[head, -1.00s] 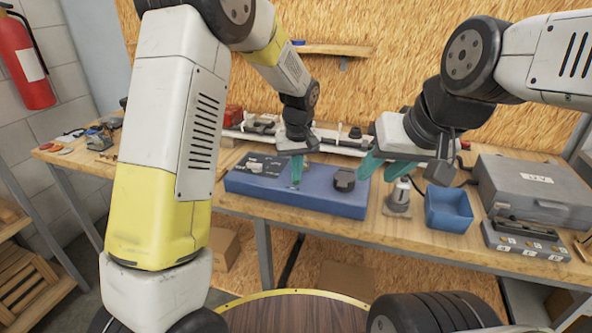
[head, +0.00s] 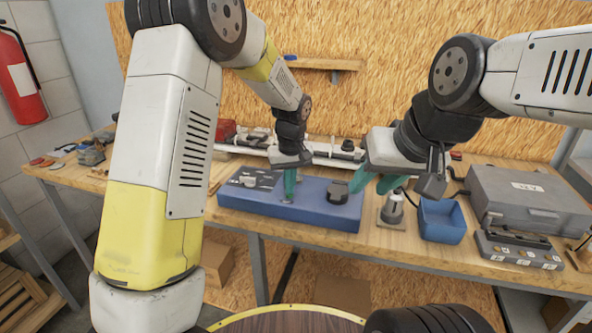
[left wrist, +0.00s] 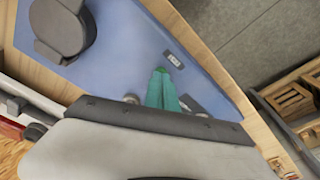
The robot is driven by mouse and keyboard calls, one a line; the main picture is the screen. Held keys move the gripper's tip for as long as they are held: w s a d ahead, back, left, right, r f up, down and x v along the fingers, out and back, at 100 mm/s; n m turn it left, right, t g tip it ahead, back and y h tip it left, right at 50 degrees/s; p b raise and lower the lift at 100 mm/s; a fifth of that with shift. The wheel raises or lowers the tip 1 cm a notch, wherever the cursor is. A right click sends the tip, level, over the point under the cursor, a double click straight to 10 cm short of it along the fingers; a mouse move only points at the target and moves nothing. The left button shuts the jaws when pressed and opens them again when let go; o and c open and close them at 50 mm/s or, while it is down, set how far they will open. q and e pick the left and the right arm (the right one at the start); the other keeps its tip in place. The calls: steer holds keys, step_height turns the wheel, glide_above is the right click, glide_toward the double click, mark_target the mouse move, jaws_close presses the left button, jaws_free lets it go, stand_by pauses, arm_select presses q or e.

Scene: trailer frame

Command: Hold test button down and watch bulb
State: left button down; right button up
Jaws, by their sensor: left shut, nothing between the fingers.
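A blue panel box (head: 262,206) lies on the workbench. My left gripper (head: 288,199) is shut and empty, its green fingers pointing down at the panel's front part. In the left wrist view its fingertips (left wrist: 161,71) are together over the blue surface, close to a small pale-marked plate (left wrist: 174,60); contact cannot be told. A test button is not distinguishable. A round black fitting (head: 338,193) sits on the panel's right part. My right gripper (head: 370,187) is open, fingers apart, above the panel's right end. A small stand with a pale top (head: 393,208) is right of the panel; whether it is the bulb is unclear.
A blue bin (head: 441,220) and a grey case (head: 530,200) stand at the right of the bench. A slotted tray (head: 518,250) lies in front of the case. A white rail (head: 325,158) runs behind the panel. Small tools lie at the far left.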

arm_select(q)
steer(key=shift+r, duration=3.45)
steer(key=s+a+r+m+t+h, duration=0.1)
steer(key=s+a+r+t+h, duration=0.1)
steer(key=s+a+r, duration=0.8)
steer(key=s+a+m+t, duration=0.2)
steer(key=s+a, duration=0.2)
steer(key=s, duration=1.2)
steer(key=shift+s+r+h, duration=0.2)
steer(key=shift+r+h, duration=0.1)
steer(key=shift+r, duration=0.15)
steer(key=shift+a, duration=0.1)
